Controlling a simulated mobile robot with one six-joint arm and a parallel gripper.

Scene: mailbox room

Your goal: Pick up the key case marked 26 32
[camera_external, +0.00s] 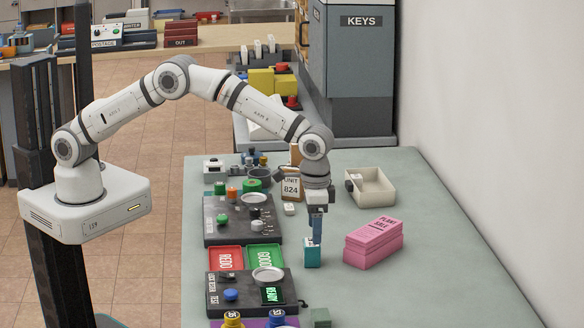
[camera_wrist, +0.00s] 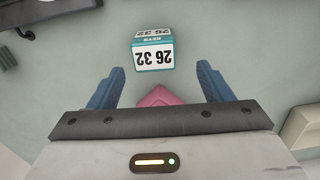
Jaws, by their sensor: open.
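The key case marked 26 32 (camera_wrist: 153,54) is a small white and teal box standing on the grey-green table. In the wrist view it lies ahead of my fingertips and between their lines, with its number upside down. In the external view the teal case (camera_external: 312,257) shows under my gripper (camera_external: 315,238), whose blue fingers partly cover it. From these views I cannot tell the exact height gap to the case.
A stack of pink boxes (camera_external: 373,243) stands close on the right of the case. A cream tray (camera_external: 386,203) lies farther back. A dark panel (camera_external: 222,302) with a round dish and the red and green trays (camera_external: 262,257) are on the left. Bare table lies at the front right.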

